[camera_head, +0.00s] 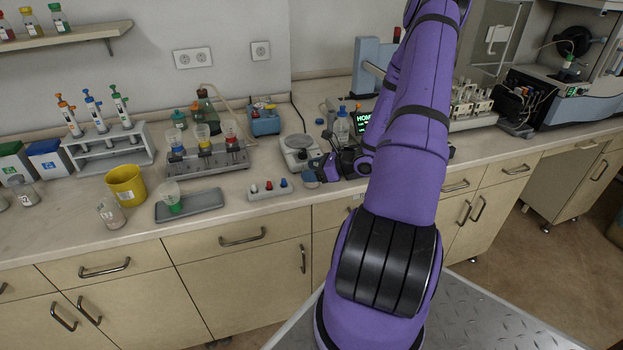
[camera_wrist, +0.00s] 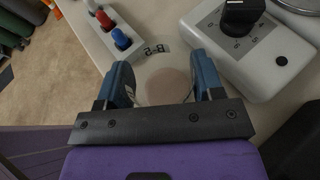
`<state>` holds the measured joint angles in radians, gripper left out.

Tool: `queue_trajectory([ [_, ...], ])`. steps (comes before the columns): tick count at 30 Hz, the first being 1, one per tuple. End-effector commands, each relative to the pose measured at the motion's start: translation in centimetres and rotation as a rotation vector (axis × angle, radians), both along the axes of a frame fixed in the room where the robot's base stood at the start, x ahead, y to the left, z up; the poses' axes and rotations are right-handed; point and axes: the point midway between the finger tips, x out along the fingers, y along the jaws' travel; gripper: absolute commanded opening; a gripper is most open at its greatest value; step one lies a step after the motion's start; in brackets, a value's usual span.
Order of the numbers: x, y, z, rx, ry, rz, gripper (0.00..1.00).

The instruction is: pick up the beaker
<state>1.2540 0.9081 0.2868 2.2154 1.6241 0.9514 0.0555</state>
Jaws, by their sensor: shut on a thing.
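In the wrist view, a clear round beaker (camera_wrist: 163,72) with a dark "B-2" style marking sits between the two blue fingers of my gripper (camera_wrist: 162,84). The fingers press on it from both sides, and its base looks pale pinkish. In the head view, my gripper (camera_head: 322,169) is low at the front of the bench, just right of the small button block. The beaker (camera_head: 310,179) shows only partly there, beside the fingers. I cannot tell whether it touches the bench.
A white balance-like device with a black knob (camera_wrist: 241,15) is close on the right. The button block (camera_head: 269,189) is close on the left. A yellow container (camera_head: 126,184), a clear jar (camera_head: 111,213) and a tray (camera_head: 205,204) stand further left.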

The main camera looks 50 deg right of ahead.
Motion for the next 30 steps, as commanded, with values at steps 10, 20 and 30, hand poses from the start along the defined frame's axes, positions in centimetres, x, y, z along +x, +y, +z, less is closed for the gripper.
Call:
queue_trajectory([
  [10, 0.0, 0.0, 0.5, -0.001, 0.000, 0.000, 0.35],
  [20, 0.0, 0.0, 3.7, -0.005, -0.001, 0.001, 0.35],
  [30, -7.7, 3.2, 4.3, 0.002, 0.002, -0.003, 0.35],
])
